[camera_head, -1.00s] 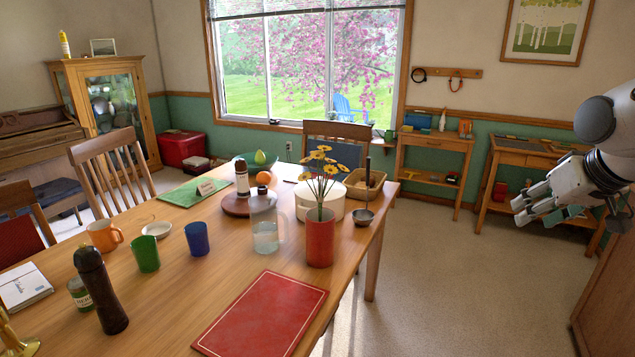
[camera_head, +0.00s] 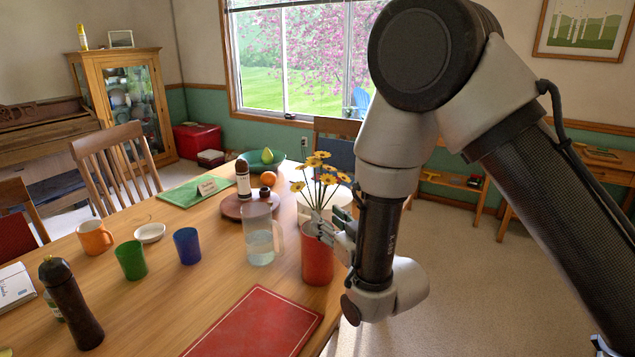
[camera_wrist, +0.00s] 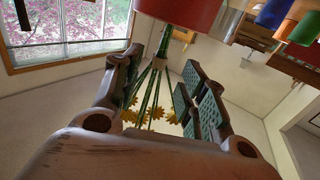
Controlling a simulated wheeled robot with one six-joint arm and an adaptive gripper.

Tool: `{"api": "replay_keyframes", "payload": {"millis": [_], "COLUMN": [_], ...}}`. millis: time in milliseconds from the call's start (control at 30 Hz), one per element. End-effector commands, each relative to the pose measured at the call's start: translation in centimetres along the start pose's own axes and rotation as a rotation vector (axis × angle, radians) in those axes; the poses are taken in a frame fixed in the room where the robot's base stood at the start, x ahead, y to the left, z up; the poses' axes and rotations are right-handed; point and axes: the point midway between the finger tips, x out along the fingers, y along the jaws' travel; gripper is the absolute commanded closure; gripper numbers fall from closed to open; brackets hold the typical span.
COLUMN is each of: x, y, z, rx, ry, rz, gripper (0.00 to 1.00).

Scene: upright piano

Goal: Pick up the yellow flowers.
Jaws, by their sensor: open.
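The yellow flowers (camera_head: 318,178) stand upright on green stems in a red vase (camera_head: 317,262) near the right edge of the table. In the wrist view, which is upside down, the flower stems (camera_wrist: 155,85) run down from the red vase at the top, with the yellow blooms below. My gripper (camera_head: 334,232) is at the vase's rim in the head view, partly in front of the vase. In the wrist view my gripper (camera_wrist: 160,72) is open, with a finger on either side of the stems. I cannot tell whether either finger touches them.
A red mat (camera_head: 255,325) lies in front. Blue (camera_head: 187,246) and green (camera_head: 131,259) cups stand further left.

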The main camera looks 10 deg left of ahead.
Motion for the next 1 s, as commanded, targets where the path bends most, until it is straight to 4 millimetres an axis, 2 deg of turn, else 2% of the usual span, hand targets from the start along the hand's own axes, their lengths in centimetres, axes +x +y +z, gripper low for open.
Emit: {"api": "replay_keyframes", "payload": {"millis": [367, 667, 900, 1000], "x": [5.4, 6.1, 6.0, 6.0], "y": [0.2, 0.2, 0.2, 0.2], "z": [0.1, 0.1, 0.1, 0.1], "rx": [0.001, 0.001, 0.001, 0.001], "ry": [0.001, -0.001, -0.001, -0.001], "rz": [0.001, 0.001, 0.001, 0.001], "gripper": [0.58, 0.58, 1.00, 1.00]}}
